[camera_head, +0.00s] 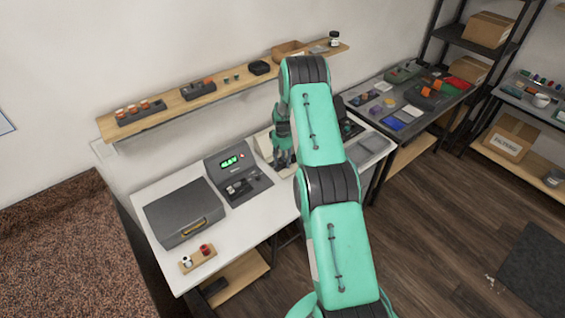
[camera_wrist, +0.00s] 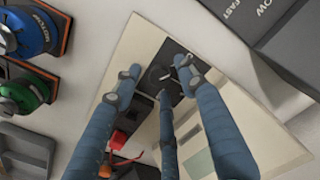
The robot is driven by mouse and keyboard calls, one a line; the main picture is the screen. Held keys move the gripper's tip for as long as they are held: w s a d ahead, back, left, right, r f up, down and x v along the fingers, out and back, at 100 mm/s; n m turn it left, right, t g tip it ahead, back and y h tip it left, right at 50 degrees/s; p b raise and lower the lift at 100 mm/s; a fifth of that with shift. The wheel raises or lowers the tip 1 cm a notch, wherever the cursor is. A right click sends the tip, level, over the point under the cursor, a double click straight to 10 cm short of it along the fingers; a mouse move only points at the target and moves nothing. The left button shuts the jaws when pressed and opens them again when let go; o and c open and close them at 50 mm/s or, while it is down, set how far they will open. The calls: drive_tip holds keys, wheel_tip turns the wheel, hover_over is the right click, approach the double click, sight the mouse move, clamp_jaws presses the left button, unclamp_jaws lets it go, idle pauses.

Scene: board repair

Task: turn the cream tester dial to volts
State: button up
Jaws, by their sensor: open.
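The cream tester (camera_head: 263,146) stands on the white bench and is largely hidden behind my gripper (camera_head: 284,158) in the head view. In the wrist view its pale casing (camera_wrist: 140,45) surrounds a black panel. A dark round dial (camera_wrist: 159,75) is on that panel; its pointer setting is too small to read. My gripper (camera_wrist: 157,70) is open, its blue-green fingers spread around the dial, with one fingertip on each side and a third finger below. I cannot tell whether any finger touches the dial.
A grey unit with a green display (camera_head: 238,172) and a closed grey case (camera_head: 184,212) stand to the left. A wooden shelf (camera_head: 215,92) runs along the wall behind. In the wrist view, blue (camera_wrist: 28,32) and green (camera_wrist: 22,92) items sit at left, and red leads (camera_wrist: 118,140) lie below.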

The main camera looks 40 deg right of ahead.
drive_tip(key=shift+c, duration=0.2)
clamp_jaws()
drive_tip(key=shift+f, duration=0.1)
drive_tip(key=shift+m+b, duration=0.3)
drive_tip(key=shift+m, duration=0.2)
drive_tip(key=m+b, duration=0.2)
drive_tip(key=m, duration=0.2)
drive_tip(key=shift+m, duration=0.3)
drive_tip(key=m+b, duration=0.1)
drive_tip(key=m, duration=0.5)
idle(0.3)
